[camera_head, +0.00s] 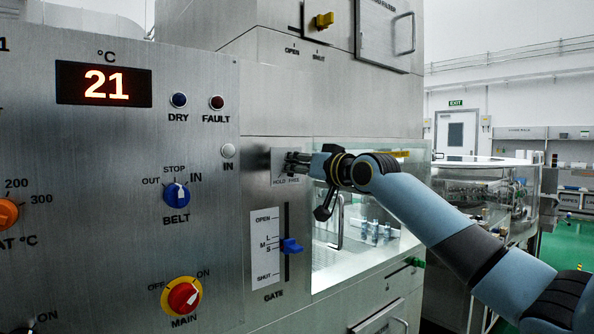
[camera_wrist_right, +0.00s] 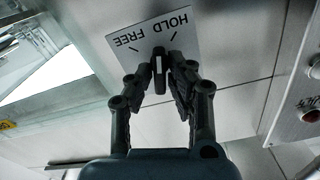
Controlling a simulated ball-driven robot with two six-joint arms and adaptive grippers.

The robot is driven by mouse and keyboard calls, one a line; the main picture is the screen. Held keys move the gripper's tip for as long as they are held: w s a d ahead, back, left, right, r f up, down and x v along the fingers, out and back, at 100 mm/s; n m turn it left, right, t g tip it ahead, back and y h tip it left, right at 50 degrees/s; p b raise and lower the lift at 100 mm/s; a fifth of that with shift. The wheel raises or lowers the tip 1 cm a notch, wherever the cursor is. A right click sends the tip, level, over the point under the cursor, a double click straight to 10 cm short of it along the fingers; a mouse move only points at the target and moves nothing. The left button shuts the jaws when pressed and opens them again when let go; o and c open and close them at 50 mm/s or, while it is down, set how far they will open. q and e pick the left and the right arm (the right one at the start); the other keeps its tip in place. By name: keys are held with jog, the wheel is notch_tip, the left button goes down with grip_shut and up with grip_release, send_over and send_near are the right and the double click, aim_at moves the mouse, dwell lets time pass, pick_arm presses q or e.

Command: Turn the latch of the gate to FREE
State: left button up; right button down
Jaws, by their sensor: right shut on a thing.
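The latch's light plate (camera_head: 280,152), marked HOLD and FREE, is on the steel front above the gate slider. The same plate (camera_wrist_right: 150,31) shows upside down in the right wrist view. The dark latch (camera_wrist_right: 158,62), with a white line on it, sits between the fingers of my right gripper (camera_wrist_right: 166,66), which is shut on it. The line looks to lie between the two marks; its exact setting is hard to tell. In the head view my right gripper (camera_head: 292,161) reaches the plate from the right and hides the latch. My left gripper is not in view.
The blue gate slider (camera_head: 291,246) is in its slot just below, near M and S. A control panel with a belt knob (camera_head: 176,195) and red main switch (camera_head: 183,297) stands left. A yellow latch (camera_head: 324,20) is above. A glass window is behind my right gripper.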

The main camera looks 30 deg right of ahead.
jog(key=n+b, duration=0.1)
jog(key=n, duration=0.4)
jog(key=n+b, duration=0.2)
jog(key=n, duration=0.4)
jog(key=shift+a+f, duration=0.1)
jog(key=shift+a, duration=0.1)
dwell(0.4)
jog(key=c, duration=1.4)
grip_release()
jog(key=shift+o, duration=0.2)
jog(key=shift+s, duration=0.15)
jog(key=s, duration=0.7)
jog(key=shift+d, duration=0.25)
